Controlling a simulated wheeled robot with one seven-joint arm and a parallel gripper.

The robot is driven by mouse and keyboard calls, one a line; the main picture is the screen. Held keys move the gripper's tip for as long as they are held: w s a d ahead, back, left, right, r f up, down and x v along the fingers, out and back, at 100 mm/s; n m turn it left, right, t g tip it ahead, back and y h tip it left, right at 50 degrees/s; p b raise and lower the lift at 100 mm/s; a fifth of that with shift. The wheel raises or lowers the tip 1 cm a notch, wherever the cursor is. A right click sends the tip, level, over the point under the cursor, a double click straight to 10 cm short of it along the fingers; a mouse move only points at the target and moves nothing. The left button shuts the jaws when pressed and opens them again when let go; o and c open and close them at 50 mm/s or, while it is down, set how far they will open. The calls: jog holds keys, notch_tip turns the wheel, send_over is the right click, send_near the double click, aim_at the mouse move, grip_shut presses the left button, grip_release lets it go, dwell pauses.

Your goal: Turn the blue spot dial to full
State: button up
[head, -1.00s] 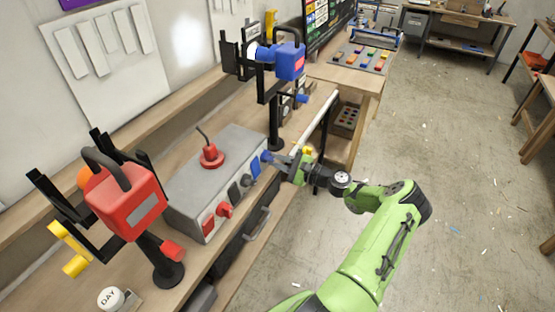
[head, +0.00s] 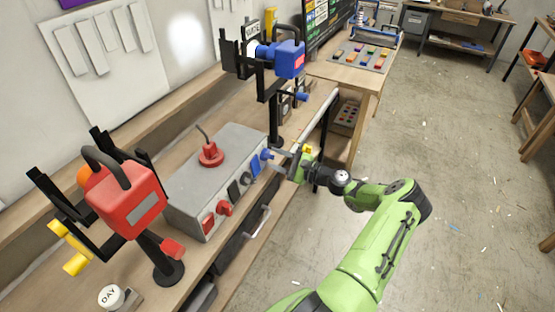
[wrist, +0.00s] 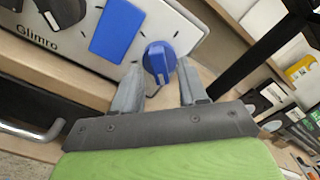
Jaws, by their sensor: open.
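The blue spot dial (wrist: 160,60) is a round blue knob with a raised grip bar, on the front of the grey control box (head: 190,190). In the head view the blue dial (head: 266,154) sits at the right end of the box's front. My gripper (wrist: 158,80) is open, with one finger on each side of the dial's lower part in the wrist view. I cannot tell whether the fingers touch it. In the head view my gripper (head: 278,160) is just in front of the dial. The blue spot lamp (head: 290,58) stands behind on a black stand.
A blue switch plate (wrist: 117,30) is beside the dial. A red dial (head: 224,209) and a red plug (head: 210,154) are on the box. A red spot lamp (head: 128,200) stands at left. A drawer handle (wrist: 32,130) juts out below.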

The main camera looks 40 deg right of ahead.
jog(key=v, duration=1.5)
jog(key=shift+s+b, duration=0.35)
jog(key=shift+d, duration=0.1)
